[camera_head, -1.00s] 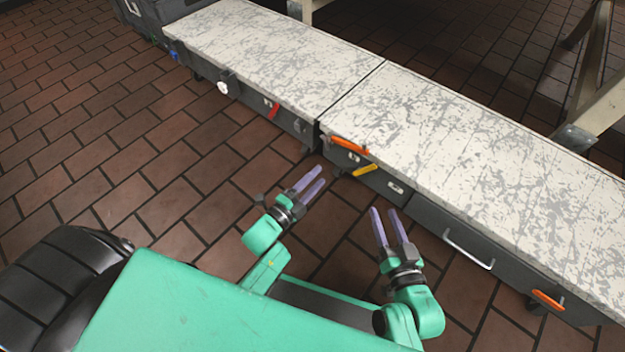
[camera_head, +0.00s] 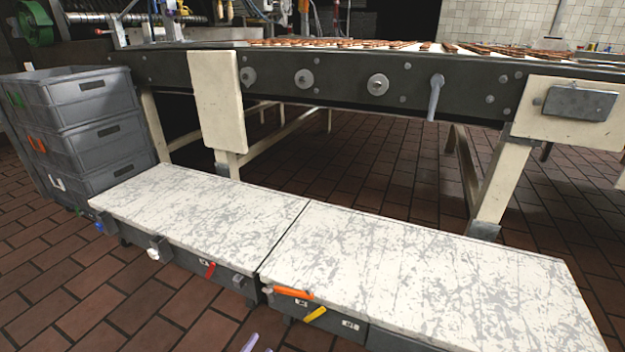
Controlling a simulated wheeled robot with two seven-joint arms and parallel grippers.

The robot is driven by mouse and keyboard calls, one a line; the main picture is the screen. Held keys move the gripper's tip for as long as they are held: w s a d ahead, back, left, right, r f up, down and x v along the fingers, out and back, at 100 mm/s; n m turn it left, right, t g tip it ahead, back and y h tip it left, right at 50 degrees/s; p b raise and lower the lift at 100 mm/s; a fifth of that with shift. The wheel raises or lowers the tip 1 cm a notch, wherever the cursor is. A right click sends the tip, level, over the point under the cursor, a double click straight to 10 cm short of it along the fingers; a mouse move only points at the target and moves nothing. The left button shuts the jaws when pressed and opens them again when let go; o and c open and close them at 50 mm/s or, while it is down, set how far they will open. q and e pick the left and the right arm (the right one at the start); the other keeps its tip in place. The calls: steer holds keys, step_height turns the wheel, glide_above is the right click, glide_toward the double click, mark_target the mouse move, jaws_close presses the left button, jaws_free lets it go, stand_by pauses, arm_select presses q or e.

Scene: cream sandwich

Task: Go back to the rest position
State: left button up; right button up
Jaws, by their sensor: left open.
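Only the purple fingertips of my left gripper (camera_head: 259,346) show, at the bottom edge of the head view. The two tips stand a little apart and nothing shows between them. They are in front of the low bench with the white, grey-scuffed top (camera_head: 190,205). The rest of the left arm is below the picture. My right gripper is out of view.
A second scuffed bench section (camera_head: 430,270) joins the first on the right. Stacked grey crates (camera_head: 85,125) stand at the left. A dark conveyor frame (camera_head: 330,75) with rows of brown items runs behind. Brick floor (camera_head: 60,290) is clear at front left.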

arm_select(q)
steer(key=s+d+r+n+g+h+p, duration=0.2)
steer(key=s+d+r+n+g+p, duration=0.25)
steer(key=s+d+n, duration=0.5)
steer(key=s+a+r+n+g+y+p, duration=0.1)
steer(key=s+a+r+g+y+p, duration=0.2)
steer(key=s+a+p, duration=1.8)
steer(key=s+g+y+p, duration=0.1)
steer(key=g+y+p, duration=0.3)
steer(key=p, duration=1.1)
steer(key=shift+s+a+r+n+g, duration=0.2)
steer(key=shift+r+n+g, duration=0.2)
steer(key=shift+g, duration=1.35)
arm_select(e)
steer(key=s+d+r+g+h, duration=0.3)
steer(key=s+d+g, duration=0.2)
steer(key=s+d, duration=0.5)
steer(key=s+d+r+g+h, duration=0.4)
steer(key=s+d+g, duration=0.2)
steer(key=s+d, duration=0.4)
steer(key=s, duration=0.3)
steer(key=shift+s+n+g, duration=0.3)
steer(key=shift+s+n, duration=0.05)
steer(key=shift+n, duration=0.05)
arm_select(q)
steer(key=shift+w, duration=0.1)
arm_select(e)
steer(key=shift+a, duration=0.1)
